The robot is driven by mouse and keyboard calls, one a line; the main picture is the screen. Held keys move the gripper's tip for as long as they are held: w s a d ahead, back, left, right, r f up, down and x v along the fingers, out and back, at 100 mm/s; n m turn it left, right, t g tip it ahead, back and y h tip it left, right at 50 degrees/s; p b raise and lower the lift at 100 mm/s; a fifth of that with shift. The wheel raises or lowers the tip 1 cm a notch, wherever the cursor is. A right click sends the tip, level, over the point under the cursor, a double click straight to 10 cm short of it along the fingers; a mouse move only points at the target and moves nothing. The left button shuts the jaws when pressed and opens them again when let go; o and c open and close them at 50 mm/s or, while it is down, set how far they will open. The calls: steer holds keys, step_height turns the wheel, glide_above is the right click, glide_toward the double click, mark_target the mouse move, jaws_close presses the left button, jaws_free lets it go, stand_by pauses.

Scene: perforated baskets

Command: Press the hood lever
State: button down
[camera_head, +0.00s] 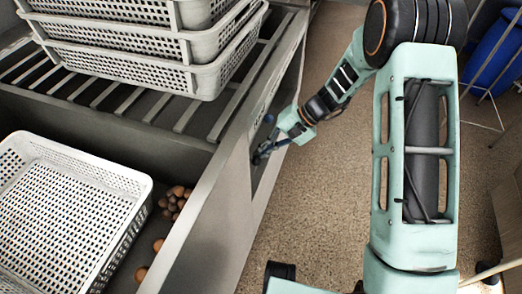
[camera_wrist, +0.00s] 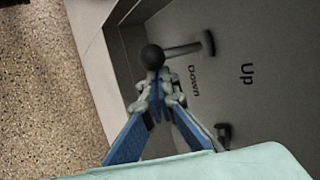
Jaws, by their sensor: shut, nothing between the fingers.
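The lever shows in the wrist view as a black ball knob (camera_wrist: 152,57) on a grey rod (camera_wrist: 182,49), fixed to a dark pivot (camera_wrist: 208,43) on a grey panel. The words "Down" (camera_wrist: 194,81) and "Up" (camera_wrist: 247,74) are printed on the panel near it. My gripper (camera_wrist: 158,88) has blue fingers drawn together at the tips, with nothing between them. The tips are right by the knob; I cannot tell whether they touch it. In the head view my gripper (camera_head: 262,155) is at the side of the grey unit, where the lever is too small to make out clearly.
The grey unit (camera_head: 209,215) holds an empty white perforated basket (camera_head: 118,190) and several brown round items (camera_head: 175,196). Stacked white baskets (camera_head: 205,77) stand on its slatted rack. A second dark fitting (camera_wrist: 223,133) is on the panel. Speckled floor (camera_head: 310,215) lies open to the right.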

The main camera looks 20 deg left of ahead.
steer(key=shift+r+p, duration=0.15)
steer(key=shift+p, duration=0.15)
steer(key=shift+r+h+p, duration=0.15)
steer(key=shift+h+p, duration=0.2)
steer(key=shift+h, duration=0.05)
